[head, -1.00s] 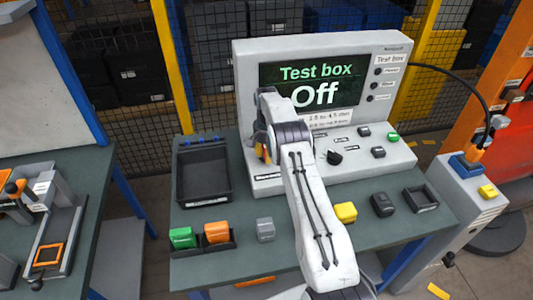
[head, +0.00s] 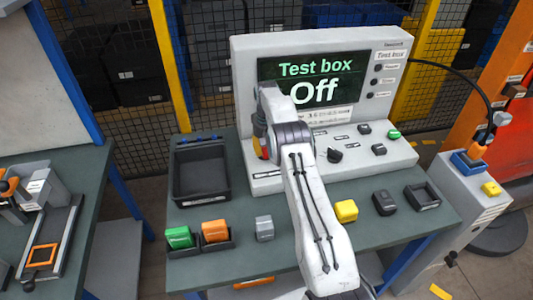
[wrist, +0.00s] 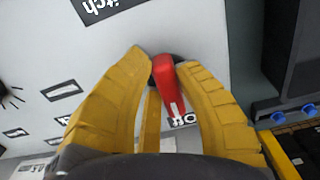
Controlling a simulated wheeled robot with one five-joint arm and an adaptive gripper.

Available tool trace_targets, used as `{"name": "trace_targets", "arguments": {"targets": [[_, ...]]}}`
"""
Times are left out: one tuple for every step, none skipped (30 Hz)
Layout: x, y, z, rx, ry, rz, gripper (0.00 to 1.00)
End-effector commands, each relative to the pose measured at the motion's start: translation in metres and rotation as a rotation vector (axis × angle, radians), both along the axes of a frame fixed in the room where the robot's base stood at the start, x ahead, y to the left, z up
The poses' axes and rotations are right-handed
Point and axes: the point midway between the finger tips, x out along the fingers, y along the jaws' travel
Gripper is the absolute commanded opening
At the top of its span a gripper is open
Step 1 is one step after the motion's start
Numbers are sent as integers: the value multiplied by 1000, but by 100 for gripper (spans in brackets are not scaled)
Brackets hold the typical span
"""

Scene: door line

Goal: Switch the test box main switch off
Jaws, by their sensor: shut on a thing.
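The test box (head: 320,50) stands at the back of the bench, and its screen (head: 310,82) reads "Test box Off". The main switch is a red lever (wrist: 163,72) on a round dark base, seen in the wrist view. My gripper (wrist: 170,72) has its yellow fingers on both sides of the lever, shut on it. A label (wrist: 183,119), partly covered by the lever and a finger, shows beside it. In the head view my arm hides most of the switch, and the gripper (head: 260,147) shows only as a small yellow and red patch.
A black tray (head: 172,175) lies left of the test box. Green (head: 178,237), orange (head: 214,231), grey (head: 264,228) and yellow (head: 346,210) blocks stand along the front. A black knob (head: 334,155) and buttons sit on the sloping panel.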

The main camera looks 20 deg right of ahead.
Motion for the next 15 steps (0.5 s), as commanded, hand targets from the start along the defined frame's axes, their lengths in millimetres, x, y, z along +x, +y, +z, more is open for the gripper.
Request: {"name": "trace_targets", "arguments": {"targets": [[8,-3,5,-8,-34,16,0],[8,-3,5,-8,-33,25,0],[8,-3,5,-8,-33,38,0],[8,-3,5,-8,-33,46,0],[8,-3,5,-8,-33,52,0],[8,-3,5,-8,-32,59,0],[8,-3,5,-8,-32,64,0],[8,-3,4,-8,-32,69,0],[8,-3,4,-7,-31,73,0],[8,-3,4,-7,-31,75,0],[8,-3,4,-7,-31,77,0],[8,-3,4,-7,-31,78,0],[8,-3,4,-7,-31,78,0],[8,-3,4,-7,-31,79,0],[8,-2,4,-7,-30,79,0]]}}
